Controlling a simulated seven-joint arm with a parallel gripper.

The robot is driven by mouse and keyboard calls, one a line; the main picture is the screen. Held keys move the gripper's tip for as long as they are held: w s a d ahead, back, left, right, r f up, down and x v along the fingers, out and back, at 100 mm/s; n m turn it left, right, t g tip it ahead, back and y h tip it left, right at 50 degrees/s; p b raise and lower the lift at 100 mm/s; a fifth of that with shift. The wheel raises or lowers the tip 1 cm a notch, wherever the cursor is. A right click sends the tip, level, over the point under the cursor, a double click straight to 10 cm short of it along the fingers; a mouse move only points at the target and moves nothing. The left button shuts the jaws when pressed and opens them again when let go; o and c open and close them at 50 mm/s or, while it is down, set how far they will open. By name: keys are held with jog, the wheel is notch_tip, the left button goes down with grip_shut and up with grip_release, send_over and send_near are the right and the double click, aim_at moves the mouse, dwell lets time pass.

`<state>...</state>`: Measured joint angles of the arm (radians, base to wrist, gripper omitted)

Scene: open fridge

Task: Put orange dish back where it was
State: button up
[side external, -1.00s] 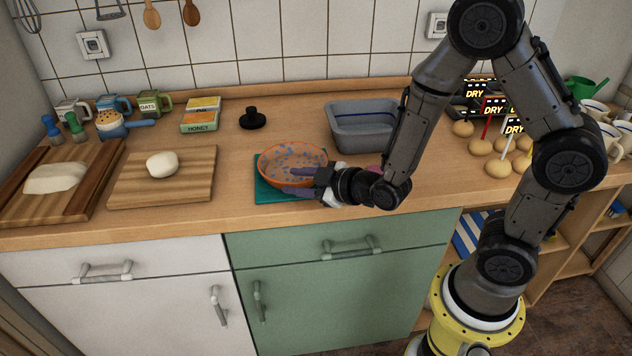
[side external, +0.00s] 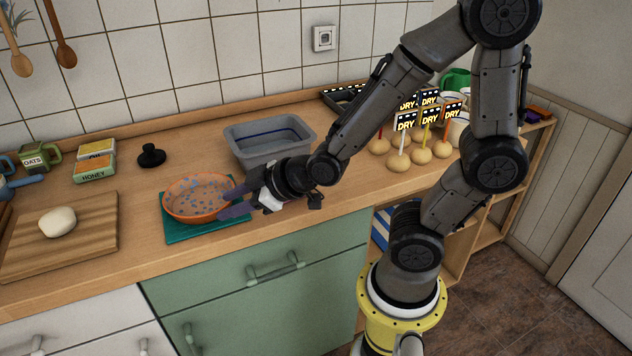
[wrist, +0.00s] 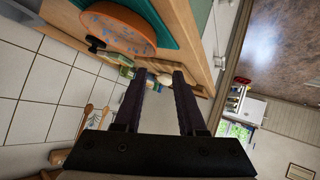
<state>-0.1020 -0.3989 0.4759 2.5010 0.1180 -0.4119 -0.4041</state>
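The orange dish (side external: 199,199), a round bowl with blue speckles inside, sits on a teal board (side external: 190,230) on the wooden counter. In the wrist view the dish (wrist: 120,28) shows at upper left, outside the gap between the fingers. My gripper (side external: 232,202) is at the right side of the dish, with its dark purple fingers spread near the rim. Whether a finger touches the rim I cannot tell. In the wrist view my gripper (wrist: 160,78) is open with nothing held between its fingers.
A grey-blue tub (side external: 268,140) stands behind my gripper. A cutting board (side external: 75,250) with white dough (side external: 57,222) lies to the left. Several round potato-like items with DRY signs (side external: 422,155) stand to the right. Boxes (side external: 95,165) and a black knob-shaped object (side external: 151,156) are at the back.

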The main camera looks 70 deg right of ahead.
jog(key=s+d+r+m+g, duration=0.1)
jog(key=s+r+m+g, duration=0.1)
jog(key=s, duration=0.6)
jog(key=s+d+r+m+g, duration=0.1)
jog(key=s+r+m+g, duration=0.1)
jog(key=s+r, duration=0.3)
jog(key=s+g, duration=0.1)
jog(key=s, duration=0.2)
jog(key=shift+s+d+r+g+h, duration=0.2)
jog(key=shift+s+g+h, duration=0.1)
jog(key=shift+s, duration=0.1)
